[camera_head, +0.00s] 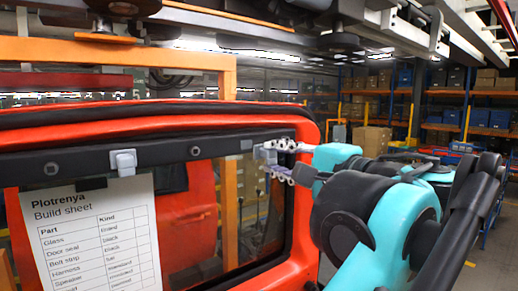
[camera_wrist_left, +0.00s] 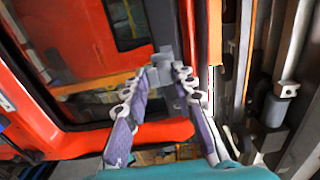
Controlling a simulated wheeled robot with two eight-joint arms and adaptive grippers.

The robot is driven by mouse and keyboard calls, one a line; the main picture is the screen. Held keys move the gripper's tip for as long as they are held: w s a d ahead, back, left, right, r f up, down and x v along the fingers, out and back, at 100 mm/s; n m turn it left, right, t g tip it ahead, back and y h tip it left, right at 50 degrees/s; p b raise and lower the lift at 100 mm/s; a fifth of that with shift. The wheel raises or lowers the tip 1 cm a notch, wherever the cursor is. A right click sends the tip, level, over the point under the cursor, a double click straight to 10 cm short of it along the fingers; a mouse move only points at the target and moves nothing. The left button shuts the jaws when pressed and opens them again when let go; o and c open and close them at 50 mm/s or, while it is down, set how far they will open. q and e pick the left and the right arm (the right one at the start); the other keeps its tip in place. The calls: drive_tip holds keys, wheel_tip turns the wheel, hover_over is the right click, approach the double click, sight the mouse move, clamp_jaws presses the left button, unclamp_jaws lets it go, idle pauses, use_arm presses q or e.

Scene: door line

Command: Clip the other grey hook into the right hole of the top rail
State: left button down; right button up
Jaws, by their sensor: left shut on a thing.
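One grey hook (camera_head: 123,162) sits on the dark top rail (camera_head: 150,154) of the red door, above the build sheet. My left gripper (camera_head: 277,160) is at the right end of this rail, shut on the other grey hook (camera_head: 266,153). In the left wrist view, the held hook (camera_wrist_left: 162,66) shows at the fingertips, against the door frame. A small grey square (camera_head: 247,145) shows on the rail just left of the fingertips. The right hole itself is not clear, and I cannot tell whether the held hook touches the rail. My right gripper is out of view.
The build sheet (camera_head: 95,235) hangs below the rail at the left. The red door frame (camera_head: 304,200) curves down close to my gripper. An orange post (camera_head: 229,205) stands behind the opening. Shelves with boxes (camera_head: 470,100) are far back.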

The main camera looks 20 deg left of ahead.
sight(273, 154)
use_arm(q)
drive_tip(key=shift+s+d+r, duration=0.4)
drive_tip(key=shift+s+d, duration=0.1)
drive_tip(key=shift+d, duration=0.25)
drive_tip(key=shift+w+a, duration=0.1)
drive_tip(key=shift+a, duration=0.1)
drive_tip(key=x, duration=0.5)
drive_tip(key=shift+a+f+b, duration=0.15)
drive_tip(key=shift+f+b, duration=0.05)
drive_tip(key=shift+b, duration=0.1)
drive_tip(key=shift+s+d+r, duration=0.2)
drive_tip(key=shift+s+d, duration=0.15)
drive_tip(key=shift+d, duration=0.2)
drive_tip(key=shift+w+a+f, duration=0.1)
drive_tip(key=shift+w+a, duration=0.25)
drive_tip(key=shift+a, duration=0.1)
drive_tip(key=shift+s+d, duration=0.2)
drive_tip(key=shift+d, duration=0.1)
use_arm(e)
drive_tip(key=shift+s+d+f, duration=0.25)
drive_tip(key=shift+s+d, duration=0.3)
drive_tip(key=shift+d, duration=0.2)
use_arm(q)
drive_tip(key=shift+w+a, duration=0.1)
drive_tip(key=shift+a, duration=0.1)
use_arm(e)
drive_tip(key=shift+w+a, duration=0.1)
